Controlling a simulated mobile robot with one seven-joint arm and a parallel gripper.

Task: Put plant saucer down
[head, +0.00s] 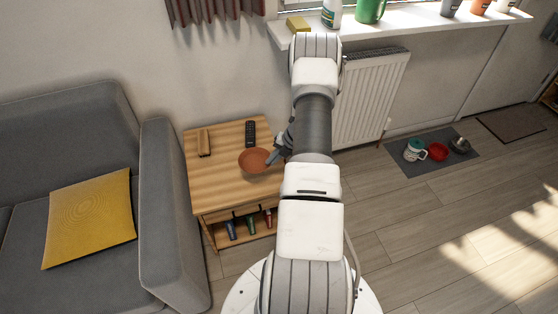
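The plant saucer (255,160) is a round, shallow, terracotta-coloured dish. It shows over the top of the wooden side table (213,176), towards the table's right side. My gripper (275,155) is at the saucer's right rim, with its dark fingers close together on that rim. The far finger is mostly hidden. I cannot tell whether the saucer's underside touches the table top or is slightly above it.
A remote (250,133) and a small wooden block (204,142) lie at the table's back. Several small bottles (251,224) stand on its lower shelf. A grey sofa (165,200) is at left, a radiator (368,98) behind right. The table's front left is clear.

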